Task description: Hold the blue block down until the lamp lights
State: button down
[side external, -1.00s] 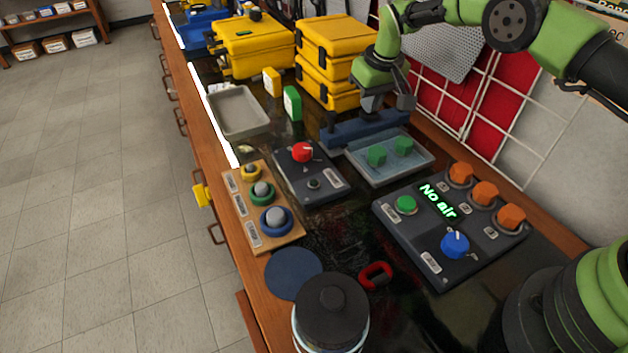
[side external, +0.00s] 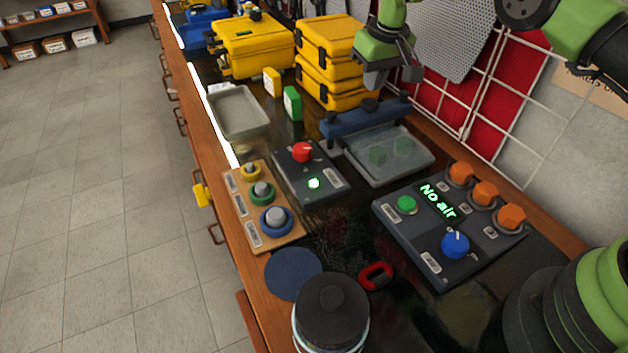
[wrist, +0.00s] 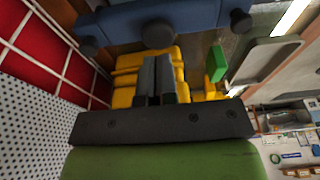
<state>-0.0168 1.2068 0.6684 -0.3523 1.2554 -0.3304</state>
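The blue block (side external: 365,118) is a long dark blue bar with black knobs, behind the clear-topped tray. Its near face also shows at the top of the wrist view (wrist: 190,22). The lamp (side external: 314,183) on the dark box with the red knob (side external: 302,152) is lit, whitish green. My gripper (side external: 410,74) is above the blue block, apart from it. In the wrist view its two fingers (wrist: 158,65) are close together with nothing seen between them.
The clear-topped tray (side external: 390,178) holds two dim green pieces. A dark panel (side external: 430,270) reading "No air" stands front right, with orange knobs. A wooden board (side external: 240,190) with several buttons is at left. Yellow cases (side external: 335,50) stand behind; a wire grid is at right.

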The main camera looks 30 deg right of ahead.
jog(key=shift+r, duration=2.1)
jog(key=s+a+r+m+t+y, duration=0.1)
jog(key=s+r+m+t, duration=0.1)
jog(key=s+r, duration=1.4)
jog(key=s+f+m+t+y, duration=0.1)
jog(key=s+m+t, duration=0.1)
jog(key=s, duration=1.6)
jog(key=shift+a+t, duration=0.45)
jog(key=shift+t, duration=0.05)
